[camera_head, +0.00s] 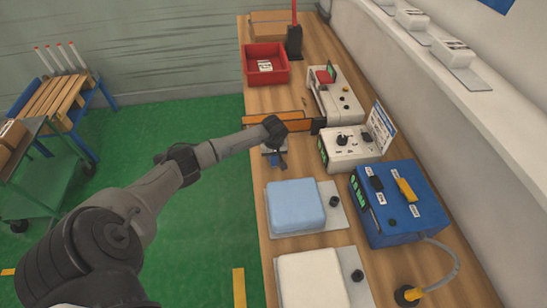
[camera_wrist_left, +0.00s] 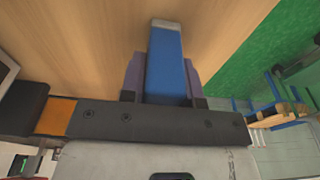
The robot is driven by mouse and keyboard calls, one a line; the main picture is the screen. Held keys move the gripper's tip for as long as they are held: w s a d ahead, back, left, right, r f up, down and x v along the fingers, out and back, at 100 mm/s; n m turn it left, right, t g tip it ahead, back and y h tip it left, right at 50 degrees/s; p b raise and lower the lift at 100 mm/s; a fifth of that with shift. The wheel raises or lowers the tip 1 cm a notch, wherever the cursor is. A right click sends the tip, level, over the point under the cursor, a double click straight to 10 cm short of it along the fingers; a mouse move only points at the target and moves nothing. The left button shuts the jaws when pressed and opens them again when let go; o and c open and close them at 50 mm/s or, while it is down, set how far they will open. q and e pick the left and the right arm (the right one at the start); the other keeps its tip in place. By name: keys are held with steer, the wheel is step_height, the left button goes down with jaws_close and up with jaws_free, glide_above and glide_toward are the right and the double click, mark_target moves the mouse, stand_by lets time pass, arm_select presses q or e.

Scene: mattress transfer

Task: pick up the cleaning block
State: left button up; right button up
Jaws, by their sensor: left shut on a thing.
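The cleaning block (camera_wrist_left: 165,65) is a blue bar with a pale grey end. In the left wrist view it stands out between the two fingers of my left gripper (camera_wrist_left: 163,82), which is shut on it. In the head view my left gripper (camera_head: 277,155) is over the left edge of the wooden bench, in front of the orange strip. Only a little blue shows there, and the arm and gripper hide most of the block. I cannot tell whether the block touches the bench top. My right gripper is not in view.
On the bench (camera_head: 258,205) stand a light blue pad (camera_head: 295,205) on a plate, a white pad (camera_head: 312,280), a blue box (camera_head: 398,215), white devices (camera_head: 348,148) and a red bin (camera_head: 264,65). An orange strip (camera_head: 262,123) crosses the bench. Carts stand at left on green floor.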

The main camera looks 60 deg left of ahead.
arm_select(q)
steer(key=shift+c, duration=1.2)
steer(key=shift+r, duration=0.45)
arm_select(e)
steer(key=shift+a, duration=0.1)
arm_select(q)
steer(key=r, duration=0.3)
steer(key=shift+w+d+r, duration=0.15)
steer(key=shift+d+r, duration=0.2)
steer(key=shift+r, duration=0.05)
steer(key=w+d+r, duration=0.3)
steer(key=d+r, duration=0.3)
steer(key=d, duration=0.4)
steer(key=shift+d+r, duration=0.15)
steer(key=shift+d, duration=0.1)
steer(key=o, duration=0.5)
steer(key=shift+c, duration=1.6)
